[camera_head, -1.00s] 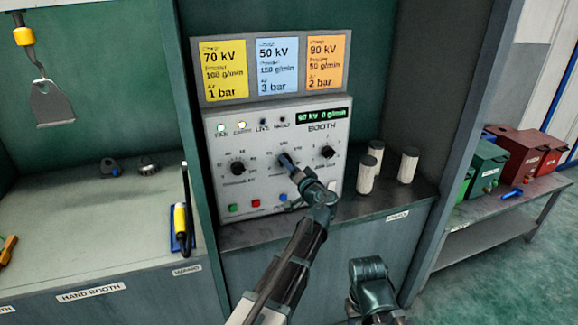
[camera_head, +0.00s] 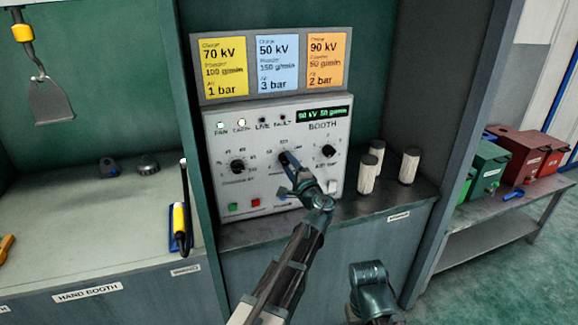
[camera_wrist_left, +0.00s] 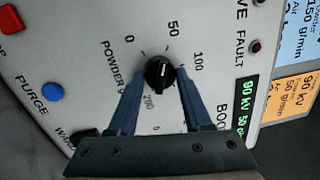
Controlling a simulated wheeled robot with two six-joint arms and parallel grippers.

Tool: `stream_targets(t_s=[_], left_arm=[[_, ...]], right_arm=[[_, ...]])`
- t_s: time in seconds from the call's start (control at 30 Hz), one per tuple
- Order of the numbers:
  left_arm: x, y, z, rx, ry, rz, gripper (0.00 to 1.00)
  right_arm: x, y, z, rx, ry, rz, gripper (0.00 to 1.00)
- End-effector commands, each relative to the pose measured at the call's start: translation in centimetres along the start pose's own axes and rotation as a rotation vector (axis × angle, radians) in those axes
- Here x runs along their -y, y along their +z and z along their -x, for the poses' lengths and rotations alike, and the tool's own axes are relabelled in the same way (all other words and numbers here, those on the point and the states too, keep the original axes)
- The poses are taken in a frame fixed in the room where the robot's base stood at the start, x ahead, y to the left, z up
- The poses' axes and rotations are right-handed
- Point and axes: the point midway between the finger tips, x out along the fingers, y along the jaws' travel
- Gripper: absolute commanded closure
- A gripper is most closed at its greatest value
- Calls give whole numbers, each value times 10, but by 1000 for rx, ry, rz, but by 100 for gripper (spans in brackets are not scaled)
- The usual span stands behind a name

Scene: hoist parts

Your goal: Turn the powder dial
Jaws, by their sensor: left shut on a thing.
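The powder dial (camera_head: 284,157) is the middle one of three black knobs on the booth panel (camera_head: 222,195). In the left wrist view the dial (camera_wrist_left: 160,72) is a black knob with a pale mark, with 0, 50 and 100 printed around it. My left gripper (camera_head: 291,167) reaches it from the front, with one blue finger on each side, shut on the dial. The panel's green display (camera_head: 322,113) reads 90 kV and what looks like 50 g/min.
A left knob (camera_head: 238,167) and a right knob (camera_head: 329,151) flank the dial. Buttons, including a red one (camera_head: 255,203), sit below. White cylinders (camera_head: 367,174) stand on the ledge right of the panel. Yellow, blue and orange cards (camera_head: 326,62) hang above.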

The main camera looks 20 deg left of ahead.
Motion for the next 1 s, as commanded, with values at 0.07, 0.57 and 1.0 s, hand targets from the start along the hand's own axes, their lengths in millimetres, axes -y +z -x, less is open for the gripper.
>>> stream_targets(t_s=[0.07, 0.57, 1.0], left_arm=[[-1, 0, 1, -5, -3, -39, 100], [-1, 0, 1, -15, -11, -149, 100], [-1, 0, 1, -14, -11, -149, 32]], right_arm=[[0, 0, -1, 0, 0, 0, 50], [0, 0, -3, 0, 0, 0, 50], [0, 0, -3, 0, 0, 0, 50]])
